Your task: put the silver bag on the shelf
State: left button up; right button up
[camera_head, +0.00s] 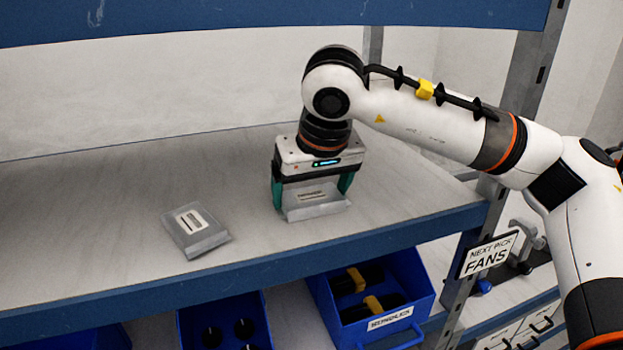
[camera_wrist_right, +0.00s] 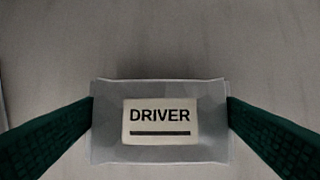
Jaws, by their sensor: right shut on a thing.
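A silver bag (camera_head: 318,208) with a pale label is at the shelf (camera_head: 130,258), near its front edge towards the right. My right gripper (camera_head: 312,192) points down and is shut on this bag, with a green finger at each side. In the right wrist view the bag (camera_wrist_right: 160,152) sits between the two fingers, and its label reads DRIVER. The bag appears to be at the shelf surface; I cannot tell whether it touches it. A second silver bag (camera_head: 196,240) with a label lies flat on the shelf to the left. My left gripper is not in view.
An upper blue shelf beam (camera_head: 250,18) crosses above. Blue bins (camera_head: 375,335) stand below the shelf's front edge. A sign reading NEXT PICK FANS (camera_head: 487,255) hangs by the right upright. The shelf's left and back are clear.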

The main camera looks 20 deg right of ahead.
jog(key=shift+s, duration=0.1)
jog(key=shift+f+b, duration=0.25)
jog(key=shift+b, duration=0.1)
jog(key=o, duration=0.7)
jog(key=shift+r, duration=0.1)
jog(key=shift+o, duration=0.2)
jog(key=shift+r, duration=0.25)
jog(key=shift+s+r+b, duration=0.2)
jog(key=shift+r+b, duration=0.1)
jog(key=shift+b, duration=0.25)
jog(key=s+b, duration=0.2)
jog(key=s, duration=0.3)
jog(key=s+b, duration=0.2)
jog(key=s, duration=0.3)
jog(key=shift+s+d+b, duration=0.2)
jog(key=shift+s+b, duration=0.1)
jog(key=shift+s+r, duration=0.2)
jog(key=shift+s, duration=0.5)
